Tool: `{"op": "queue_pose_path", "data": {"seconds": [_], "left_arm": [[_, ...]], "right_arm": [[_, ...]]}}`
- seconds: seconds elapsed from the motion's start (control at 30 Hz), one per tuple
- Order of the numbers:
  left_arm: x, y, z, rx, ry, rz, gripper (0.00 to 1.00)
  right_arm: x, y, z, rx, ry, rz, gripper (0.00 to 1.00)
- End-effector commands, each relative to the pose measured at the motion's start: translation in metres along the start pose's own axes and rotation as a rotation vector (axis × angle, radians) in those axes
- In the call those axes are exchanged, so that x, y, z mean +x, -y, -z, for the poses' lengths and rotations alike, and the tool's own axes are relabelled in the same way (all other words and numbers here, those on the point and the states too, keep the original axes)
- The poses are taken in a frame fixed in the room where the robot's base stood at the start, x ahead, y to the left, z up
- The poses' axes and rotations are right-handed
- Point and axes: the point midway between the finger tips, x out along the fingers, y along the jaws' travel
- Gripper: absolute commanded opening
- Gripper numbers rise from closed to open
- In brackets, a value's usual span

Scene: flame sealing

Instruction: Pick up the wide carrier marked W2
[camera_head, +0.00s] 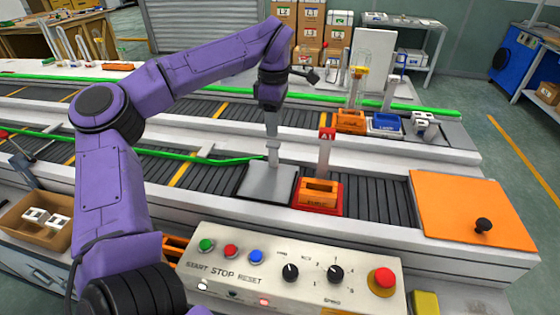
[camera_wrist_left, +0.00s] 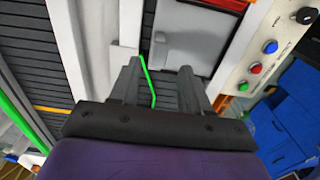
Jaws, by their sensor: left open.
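I cannot read a W2 mark on anything, so I cannot tell which object is the wide carrier. An orange carrier-like block (camera_head: 318,194) sits on a red base on the near conveyor. Another orange block (camera_head: 350,120), a blue block (camera_head: 386,122) and a pale grey block (camera_head: 424,122) stand at the far conveyor's right end. My left gripper (camera_head: 272,155) points down by a flat grey plate (camera_head: 255,184) on the near conveyor. In the left wrist view its fingers (camera_wrist_left: 160,85) are apart with nothing visibly held. My right gripper is not visible.
A control panel (camera_head: 235,288) with buttons and knobs stands in front of the near conveyor (camera_head: 372,196). An orange plate with a black knob (camera_head: 465,212) covers its right end. A cardboard box (camera_head: 22,229) with white pieces is at the left. Upright posts rise by the blocks.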

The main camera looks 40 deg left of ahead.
Motion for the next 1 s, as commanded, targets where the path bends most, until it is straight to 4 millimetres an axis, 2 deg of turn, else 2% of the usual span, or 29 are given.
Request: {"op": "queue_pose_path", "data": {"seconds": [0.13, 0.37, 0.6, 0.87, 1.0], "left_arm": [[0.030, 0.001, 0.001, 0.000, -0.001, 0.005, 0.47], [0.059, -0.001, 0.001, 0.000, -0.002, 0.005, 0.47], [0.099, -0.003, 0.003, 0.000, -0.001, 0.003, 0.47], [0.102, -0.003, 0.003, -0.001, 0.000, 0.001, 0.47], [0.102, -0.003, 0.003, -0.001, 0.000, 0.001, 0.01]], "right_arm": [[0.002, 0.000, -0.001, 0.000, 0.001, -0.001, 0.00], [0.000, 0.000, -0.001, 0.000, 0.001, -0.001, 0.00], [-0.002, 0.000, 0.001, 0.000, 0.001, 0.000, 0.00], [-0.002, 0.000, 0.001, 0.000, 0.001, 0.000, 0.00], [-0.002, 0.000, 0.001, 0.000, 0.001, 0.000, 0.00]]}}
